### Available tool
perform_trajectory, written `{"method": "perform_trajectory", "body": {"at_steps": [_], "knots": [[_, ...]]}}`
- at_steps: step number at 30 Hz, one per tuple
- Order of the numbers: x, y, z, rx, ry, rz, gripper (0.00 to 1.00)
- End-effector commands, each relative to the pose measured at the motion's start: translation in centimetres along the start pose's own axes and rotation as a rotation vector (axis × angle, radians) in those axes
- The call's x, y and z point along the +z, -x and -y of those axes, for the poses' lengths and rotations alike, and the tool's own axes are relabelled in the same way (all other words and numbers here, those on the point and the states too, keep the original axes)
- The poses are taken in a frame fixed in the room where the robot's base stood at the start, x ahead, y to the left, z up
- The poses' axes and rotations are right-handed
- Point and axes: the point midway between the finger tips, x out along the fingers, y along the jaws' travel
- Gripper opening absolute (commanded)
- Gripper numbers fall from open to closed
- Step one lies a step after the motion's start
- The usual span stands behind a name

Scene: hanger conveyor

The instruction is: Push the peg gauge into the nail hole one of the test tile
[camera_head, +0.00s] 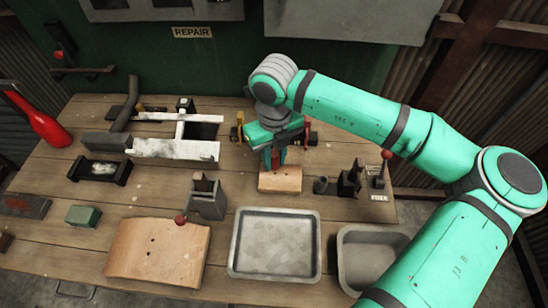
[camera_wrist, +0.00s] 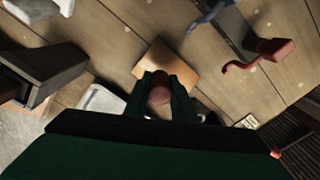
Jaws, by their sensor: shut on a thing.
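My gripper (camera_head: 275,162) points down over a small wooden tile (camera_head: 281,181) at the right of the bench's middle. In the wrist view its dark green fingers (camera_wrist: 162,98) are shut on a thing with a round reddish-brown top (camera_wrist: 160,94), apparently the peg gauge. The small tile also shows just past the fingers (camera_wrist: 168,62). The gauge's lower end is hidden, so I cannot tell whether it touches the tile or sits in a hole. A larger wooden tile (camera_head: 158,252) with dark holes lies at the front left.
A shallow metal tray (camera_head: 233,262) and a deeper bin (camera_head: 341,262) stand at the front. A grey block stand (camera_head: 207,205) is left of the small tile. Small dark fixtures (camera_head: 348,180) stand close on its right. White-topped bars (camera_head: 172,149) lie at the back left.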

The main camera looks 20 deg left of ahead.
Motion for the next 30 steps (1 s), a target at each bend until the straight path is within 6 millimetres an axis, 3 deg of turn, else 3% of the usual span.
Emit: {"method": "perform_trajectory", "body": {"at_steps": [30], "knots": [[-0.25, -0.92, 0.13, -0.001, 0.0, 0.0, 0.03]]}}
